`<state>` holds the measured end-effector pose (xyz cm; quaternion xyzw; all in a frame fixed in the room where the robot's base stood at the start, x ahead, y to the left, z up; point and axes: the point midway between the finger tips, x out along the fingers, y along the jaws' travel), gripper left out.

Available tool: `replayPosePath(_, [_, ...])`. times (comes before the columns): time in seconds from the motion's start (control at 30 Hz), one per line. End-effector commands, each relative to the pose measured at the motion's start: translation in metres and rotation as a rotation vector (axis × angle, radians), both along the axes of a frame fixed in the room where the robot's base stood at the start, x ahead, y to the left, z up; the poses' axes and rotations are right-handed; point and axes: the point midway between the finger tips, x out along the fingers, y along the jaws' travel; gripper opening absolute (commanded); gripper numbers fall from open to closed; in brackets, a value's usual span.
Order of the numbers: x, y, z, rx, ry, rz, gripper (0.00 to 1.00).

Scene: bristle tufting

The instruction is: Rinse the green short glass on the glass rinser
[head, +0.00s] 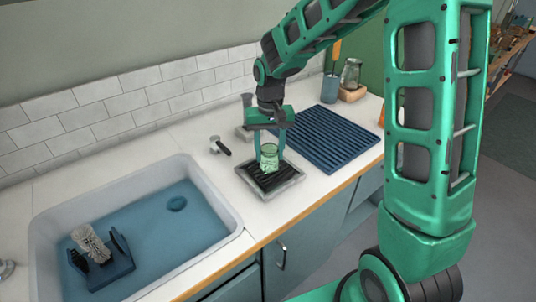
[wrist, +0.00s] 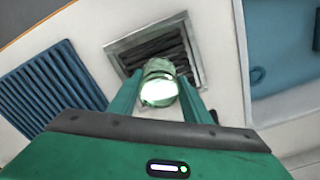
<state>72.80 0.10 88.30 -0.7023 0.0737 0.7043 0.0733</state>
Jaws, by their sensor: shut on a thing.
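The green short glass (head: 269,157) is held between the fingers of my gripper (head: 270,137), over the glass rinser (head: 285,187). In the wrist view the glass (wrist: 158,84) sits between the two green fingertips of my gripper (wrist: 160,90), its near end bright. The rinser (wrist: 118,50), a metal-framed tray with dark slats, lies just beyond the glass in the wrist view. The glass appears close to the slats; I cannot tell whether it touches them. Which end of the glass faces down is not clear.
A blue ribbed mat (head: 325,137) lies right of the rinser. A sink (head: 215,205) with a brush holder (head: 105,265) is to the left. A small black-handled tap (head: 217,146) stands behind. A glass jar (head: 351,74) and a utensil cup (head: 330,88) stand at the back right.

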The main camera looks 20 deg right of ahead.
Motion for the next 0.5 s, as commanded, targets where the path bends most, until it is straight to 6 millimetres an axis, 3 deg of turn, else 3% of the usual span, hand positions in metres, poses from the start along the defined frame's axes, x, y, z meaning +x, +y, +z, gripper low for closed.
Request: replayPosePath(0.5, [0.0001,-0.0007,-0.007,0.0,0.001,-0.001,0.15])
